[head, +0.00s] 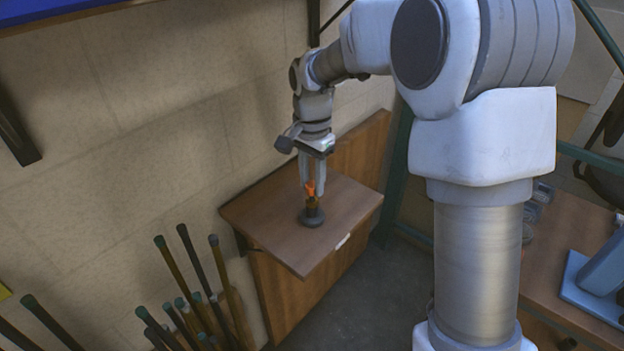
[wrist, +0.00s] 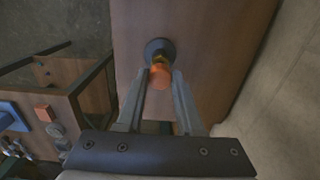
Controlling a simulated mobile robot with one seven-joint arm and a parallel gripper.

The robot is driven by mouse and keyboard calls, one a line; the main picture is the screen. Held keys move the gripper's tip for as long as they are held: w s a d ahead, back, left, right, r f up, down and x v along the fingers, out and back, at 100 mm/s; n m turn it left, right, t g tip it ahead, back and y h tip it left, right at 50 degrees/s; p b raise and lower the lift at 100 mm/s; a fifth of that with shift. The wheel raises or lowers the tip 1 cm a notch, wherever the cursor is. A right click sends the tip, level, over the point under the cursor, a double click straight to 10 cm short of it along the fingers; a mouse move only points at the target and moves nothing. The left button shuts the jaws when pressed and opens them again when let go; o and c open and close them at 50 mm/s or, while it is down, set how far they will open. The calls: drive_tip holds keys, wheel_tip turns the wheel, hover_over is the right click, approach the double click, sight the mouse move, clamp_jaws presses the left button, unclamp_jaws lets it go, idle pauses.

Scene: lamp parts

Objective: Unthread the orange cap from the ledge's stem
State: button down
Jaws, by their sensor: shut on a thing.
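The orange cap (head: 311,188) is at the top of the dark stem (head: 312,205) that stands upright on the wooden ledge (head: 265,226). My gripper (head: 312,188) points straight down over the stem and is shut on the orange cap. In the wrist view the cap (wrist: 160,77) sits between the two fingertips (wrist: 159,80). A brass-coloured part (wrist: 158,60) and the round black base (wrist: 158,47) show beyond it. The fingers partly hide the cap in the head view, and I cannot tell whether its thread is still engaged.
A block wall (head: 130,130) runs behind the ledge. Several dark-tipped rods (head: 195,270) stand at the lower left. A wooden table (head: 560,240) with a blue object (head: 598,275) is at the right. The ledge top around the stem is clear.

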drive_tip(key=c, duration=1.1)
unclamp_jaws()
clamp_jaws()
drive_tip(key=n+p, duration=0.1)
drive_tip(key=n, duration=0.2)
drive_tip(key=shift+r+n, duration=0.15)
drive_tip(key=shift+n, duration=0.25)
drive_tip(key=n+p, duration=0.1)
drive_tip(key=n, duration=0.2)
drive_tip(key=n+p, duration=0.2)
drive_tip(key=n, duration=0.2)
drive_tip(key=shift+n, duration=1.5)
